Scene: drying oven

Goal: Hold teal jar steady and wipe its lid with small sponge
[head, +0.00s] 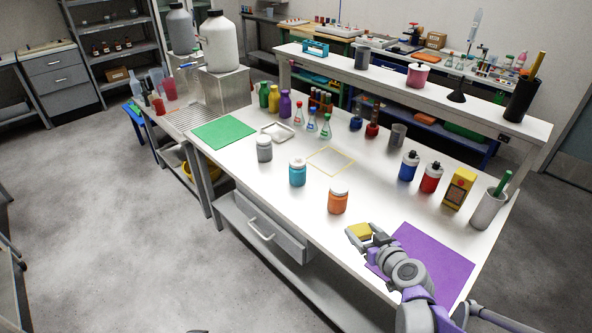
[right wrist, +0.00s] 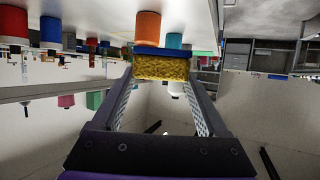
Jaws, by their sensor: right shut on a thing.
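The teal jar (head: 297,173) with a white lid stands upright on the white table, left of the orange jar. My right gripper (head: 361,236) is shut on the small yellow sponge (head: 358,231) near the table's front edge, by the purple mat. In the right wrist view the sponge (right wrist: 161,67) sits between the fingertips and shows a dark blue layer. That view appears upside down, with the teal jar (right wrist: 174,41) beyond the sponge. The right gripper is apart from the teal jar. My left gripper is not in view.
An orange jar (head: 338,201) stands between the sponge and the teal jar. A grey jar (head: 264,149) is behind left. A purple mat (head: 436,262) lies at the right, a green mat (head: 224,133) at the left. A yellow square outline (head: 331,160) marks clear table.

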